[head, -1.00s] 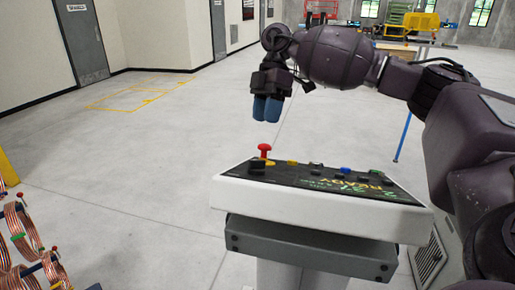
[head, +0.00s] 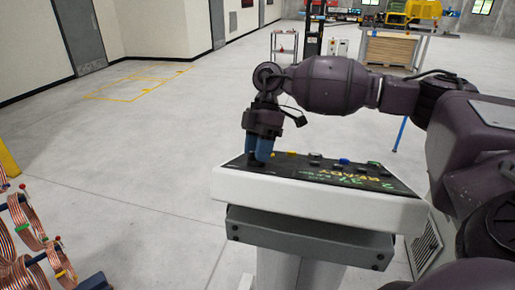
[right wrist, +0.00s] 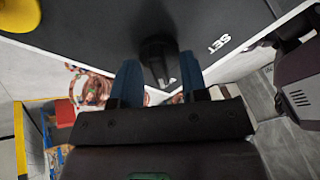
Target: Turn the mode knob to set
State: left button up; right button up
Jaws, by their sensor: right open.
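The control panel (head: 310,178) stands on a pedestal, its dark top carrying several knobs and buttons and green and yellow display text. The black mode knob (right wrist: 157,58) sits between the blue fingertips of my right gripper (right wrist: 158,75) in the right wrist view, with the word SET (right wrist: 219,43) printed to its right. The fingers are open around the knob; I cannot tell whether either touches it. In the head view my right gripper (head: 259,156) points down at the panel's left end and hides the knob there. My left gripper is out of view.
A rack of copper coils (head: 35,245) stands at the lower left. A yellow button (right wrist: 18,14) lies near the knob in the wrist view. A wooden crate (head: 393,48) is at the back.

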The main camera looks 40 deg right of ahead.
grip_shut()
dwell(0.3)
